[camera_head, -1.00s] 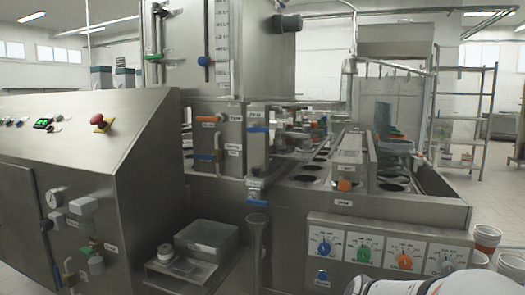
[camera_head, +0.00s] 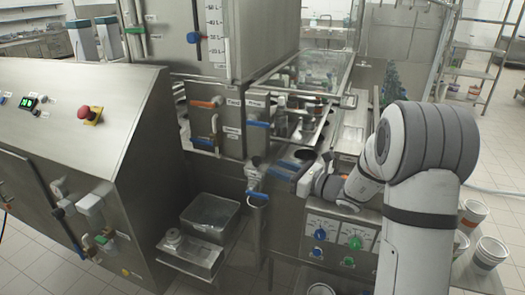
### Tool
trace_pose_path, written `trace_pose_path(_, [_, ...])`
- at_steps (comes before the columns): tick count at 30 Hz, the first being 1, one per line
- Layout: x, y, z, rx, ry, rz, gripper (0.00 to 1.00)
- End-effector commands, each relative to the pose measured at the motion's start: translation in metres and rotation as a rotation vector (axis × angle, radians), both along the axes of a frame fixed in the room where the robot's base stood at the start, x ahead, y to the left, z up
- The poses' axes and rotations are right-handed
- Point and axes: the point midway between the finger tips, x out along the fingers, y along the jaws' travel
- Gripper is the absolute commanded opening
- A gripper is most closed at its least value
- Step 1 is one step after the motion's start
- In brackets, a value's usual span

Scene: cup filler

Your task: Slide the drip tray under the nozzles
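My gripper (camera_head: 302,178) is at the end of my white and grey arm, over the front edge of the filler, close to a blue-handled valve (camera_head: 256,170). Its fingers are small and blend with the metal behind them, so I cannot tell if they are open or hold anything. Metal parts that look like nozzles (camera_head: 284,122) stand on the filler's deck behind the gripper. I cannot pick out the drip tray for sure.
A sloped control cabinet (camera_head: 95,125) with a red button fills the left. A knob panel (camera_head: 338,238) is below my arm. Several cups (camera_head: 487,254) stand at the lower right. A tall tank (camera_head: 222,45) rises behind the valves. Tiled floor is open at lower left.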

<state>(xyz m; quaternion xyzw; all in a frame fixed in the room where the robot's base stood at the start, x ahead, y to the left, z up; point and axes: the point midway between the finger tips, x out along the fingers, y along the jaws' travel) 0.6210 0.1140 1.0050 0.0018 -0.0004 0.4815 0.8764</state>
Motion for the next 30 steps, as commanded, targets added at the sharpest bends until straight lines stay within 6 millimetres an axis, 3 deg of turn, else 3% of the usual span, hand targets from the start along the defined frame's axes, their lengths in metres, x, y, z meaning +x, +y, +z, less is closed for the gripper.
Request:
trace_pose_path(13, [0.034, 0.053, -0.001, -0.002, 0.0, 0.0, 0.36])
trace_pose_path(24, [0.038, 0.059, -0.001, -0.003, -0.001, -0.003, 0.36])
trace_pose_path(30, [0.038, 0.058, -0.001, -0.003, -0.001, -0.003, 0.2])
